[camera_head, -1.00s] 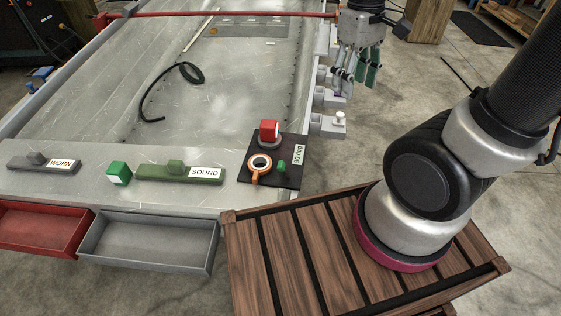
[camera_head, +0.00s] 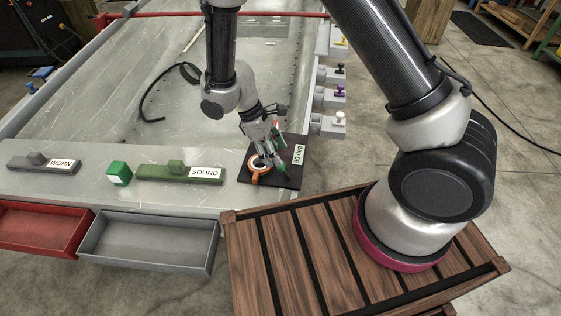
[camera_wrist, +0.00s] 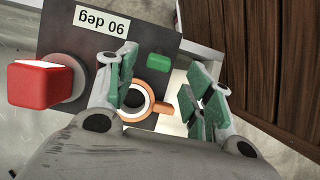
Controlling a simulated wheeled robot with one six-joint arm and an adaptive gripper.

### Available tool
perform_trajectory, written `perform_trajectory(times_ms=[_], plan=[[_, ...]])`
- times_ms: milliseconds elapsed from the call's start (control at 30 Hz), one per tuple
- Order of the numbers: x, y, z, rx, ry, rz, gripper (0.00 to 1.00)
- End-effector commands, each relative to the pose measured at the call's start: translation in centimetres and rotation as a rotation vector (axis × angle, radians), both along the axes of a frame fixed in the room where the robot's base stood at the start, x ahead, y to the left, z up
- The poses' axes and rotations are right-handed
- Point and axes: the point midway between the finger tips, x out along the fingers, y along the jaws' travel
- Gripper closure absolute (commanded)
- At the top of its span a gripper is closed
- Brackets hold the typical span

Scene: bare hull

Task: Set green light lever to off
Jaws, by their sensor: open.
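My gripper (camera_head: 270,160) hangs open over the dark plate labelled "90 deg" (camera_head: 243,172). In the wrist view its green-padded fingers (camera_wrist: 160,97) are spread on either side of an orange ring with a short handle (camera_wrist: 137,105). The ring (camera_head: 255,175) is partly hidden; I cannot tell whether the fingers touch it. A small green block (camera_wrist: 158,62) sits beside it. A red cube (camera_wrist: 42,85) on a round grey base is at the left.
Grey boxes with a white knob (camera_head: 340,117), a purple knob (camera_head: 339,91) and others line the bench's right side. A green cube (camera_head: 118,172) sits between the WORN (camera_head: 40,163) and SOUND (camera_head: 180,172) plates. Open red (camera_head: 40,232) and grey (camera_head: 150,245) drawers jut out in front.

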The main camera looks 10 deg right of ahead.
Motion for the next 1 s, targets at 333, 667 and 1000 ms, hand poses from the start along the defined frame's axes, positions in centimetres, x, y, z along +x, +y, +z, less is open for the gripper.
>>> perform_trajectory(times_ms=[333, 667, 1000], plan=[[-0.7, -1.7, -4.2, -0.002, 0.001, -0.002, 0.48], [-0.8, -1.8, -4.5, -0.001, 0.0, -0.003, 0.54], [-0.8, -1.8, -4.5, -0.001, 0.0, -0.003, 1.0]])
